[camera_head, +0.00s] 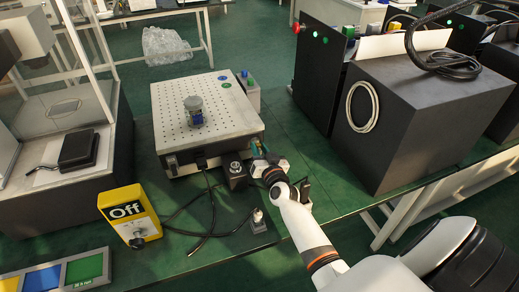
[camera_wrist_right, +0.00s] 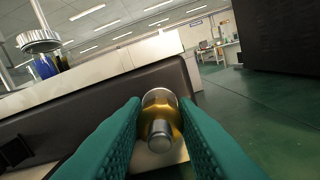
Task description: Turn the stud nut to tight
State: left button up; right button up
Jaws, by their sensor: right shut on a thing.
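The stud nut (camera_wrist_right: 158,105) is a brass-coloured round piece with a grey stud end (camera_wrist_right: 160,134) sticking out toward the camera. It sits at the side face of the dark-sided box (camera_wrist_right: 90,110) with the light top. The two teal fingers of my right gripper (camera_wrist_right: 160,128) stand on either side of the nut and are shut on it. In the head view my right gripper (camera_head: 262,160) is at the box's near right corner and the nut is not clearly visible there. The box (camera_head: 215,130) has a perforated top. My left gripper is not in view.
A small cylindrical device (camera_head: 194,111) stands on the box. A yellow "Off" switch box (camera_head: 129,212), black cables and small metal fittings (camera_head: 236,172) lie on the green bench. A large black cabinet (camera_head: 425,110) stands to the right.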

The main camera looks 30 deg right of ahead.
jog(key=m, duration=0.5)
jog(key=shift+f+m, duration=0.1)
jog(key=shift+m, duration=0.2)
jog(key=m+b, duration=0.1)
jog(key=m, duration=0.3)
jog(key=shift+m, duration=0.7)
jog(key=o, duration=1)
jog(key=shift+d, duration=0.1)
